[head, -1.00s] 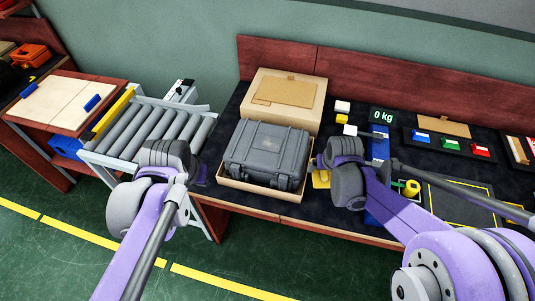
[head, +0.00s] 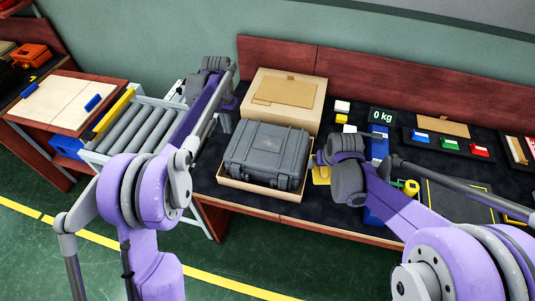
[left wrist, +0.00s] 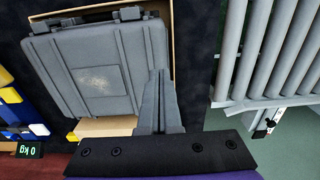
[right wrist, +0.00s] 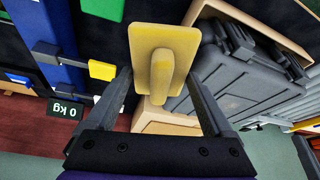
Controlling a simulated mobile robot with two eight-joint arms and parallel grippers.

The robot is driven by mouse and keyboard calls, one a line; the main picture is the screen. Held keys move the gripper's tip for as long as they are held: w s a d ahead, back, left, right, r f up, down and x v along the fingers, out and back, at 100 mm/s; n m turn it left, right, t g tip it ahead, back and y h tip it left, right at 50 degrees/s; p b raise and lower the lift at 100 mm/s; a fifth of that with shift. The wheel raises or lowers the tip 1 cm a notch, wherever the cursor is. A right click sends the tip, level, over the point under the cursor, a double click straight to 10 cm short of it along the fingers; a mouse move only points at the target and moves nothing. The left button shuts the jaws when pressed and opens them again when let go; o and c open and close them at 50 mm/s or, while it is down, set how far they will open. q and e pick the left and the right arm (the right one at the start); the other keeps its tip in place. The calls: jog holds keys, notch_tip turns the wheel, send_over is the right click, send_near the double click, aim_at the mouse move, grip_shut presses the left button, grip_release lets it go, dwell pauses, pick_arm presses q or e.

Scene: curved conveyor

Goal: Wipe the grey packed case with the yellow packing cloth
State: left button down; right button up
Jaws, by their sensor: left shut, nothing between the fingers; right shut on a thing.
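The grey packed case (head: 268,148) sits closed in a shallow cardboard tray (head: 240,185) on the dark table. A pale smudge shows on its lid in the left wrist view (left wrist: 98,78). The yellow packing cloth (right wrist: 165,48), a flat pad with a raised grip, is at my right gripper (right wrist: 160,92), which is shut on it. In the head view the cloth (head: 321,175) is partly hidden by my right wrist, just right of the case. My left gripper (left wrist: 160,75) is shut and empty, beside the case's left side in the head view.
A larger cardboard box (head: 285,98) stands behind the case. A roller conveyor (head: 140,125) is to the left. A scale display reading 0 kg (head: 382,116), a blue strip and small coloured blocks lie to the right.

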aim_at(231, 144)
pick_arm(q)
jog(key=shift+w+f, duration=0.25)
jog(key=shift+f, duration=0.2)
jog(key=shift+f+b, duration=0.9)
jog(key=shift+f, duration=1.5)
pick_arm(e)
jog(key=shift+s+f, duration=0.4)
jog(key=shift+f, duration=0.35)
jog(key=shift+s+f, duration=0.35)
jog(key=shift+f, duration=0.4)
pick_arm(q)
jog(key=shift+f, duration=0.6)
pick_arm(e)
jog(key=shift+s+f, duration=0.1)
jog(key=shift+f, duration=0.35)
pick_arm(q)
jog(key=shift+r, duration=0.15)
pick_arm(e)
jog(key=shift+r, duration=0.1)
pick_arm(q)
jog(key=shift+r+p, duration=0.85)
jog(key=shift+r, duration=2.1)
pick_arm(e)
jog(key=shift+w+r, duration=0.25)
jog(key=shift+r, duration=0.35)
jog(key=shift+w+r, duration=0.3)
jog(key=shift+r, duration=0.3)
jog(key=shift+w+r, duration=0.25)
jog(key=shift+r, duration=0.35)
